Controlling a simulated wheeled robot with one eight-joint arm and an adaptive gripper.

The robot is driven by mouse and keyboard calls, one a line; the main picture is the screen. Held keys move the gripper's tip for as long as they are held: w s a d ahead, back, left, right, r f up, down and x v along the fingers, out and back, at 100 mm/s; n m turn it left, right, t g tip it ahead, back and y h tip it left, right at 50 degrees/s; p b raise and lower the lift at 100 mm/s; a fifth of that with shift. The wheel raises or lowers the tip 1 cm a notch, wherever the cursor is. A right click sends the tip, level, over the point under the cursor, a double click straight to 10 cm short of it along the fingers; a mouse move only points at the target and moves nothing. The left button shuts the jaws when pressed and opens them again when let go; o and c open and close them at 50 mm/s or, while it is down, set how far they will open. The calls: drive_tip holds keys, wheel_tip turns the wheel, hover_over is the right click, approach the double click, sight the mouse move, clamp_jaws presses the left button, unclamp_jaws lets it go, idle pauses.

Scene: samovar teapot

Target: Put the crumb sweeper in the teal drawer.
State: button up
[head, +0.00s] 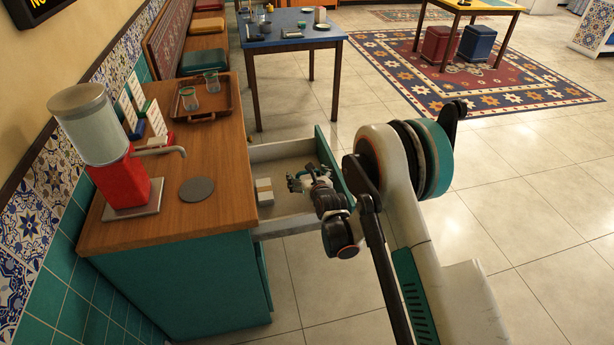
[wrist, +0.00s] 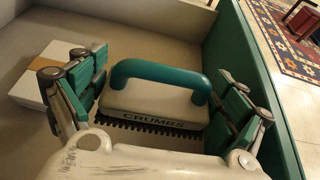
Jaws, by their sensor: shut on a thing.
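The crumb sweeper (wrist: 152,104), a pale block with a teal handle, dark bristles and the word CRUMBS, sits between my gripper's fingers in the wrist view. My gripper (wrist: 165,82) is shut on it. In the head view my gripper (head: 306,181) is over the open drawer, near its teal front; the sweeper cannot be made out there. The teal drawer (head: 333,165) is pulled out from the counter, and its pale floor lies beneath the sweeper. I cannot tell whether the sweeper touches the floor.
A small white box (head: 264,191) lies in the drawer beside my gripper. The wooden counter (head: 225,150) holds a red dispenser (head: 122,180), a grey disc (head: 196,189) and a brown tray with glasses (head: 201,105). Free drawer floor shows behind the box.

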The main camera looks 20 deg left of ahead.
sight(307, 176)
drive_tip(key=shift+f, duration=0.5)
drive_tip(key=o, duration=0.9)
drive_tip(key=shift+r, duration=0.35)
drive_tip(key=p+v, duration=0.1)
drive_tip(key=v, duration=0.5)
drive_tip(key=shift+r, duration=0.25)
drive_tip(key=shift+s+d+r+b, duration=0.35)
drive_tip(key=shift+s+b, duration=0.15)
drive_tip(key=shift+s, duration=0.05)
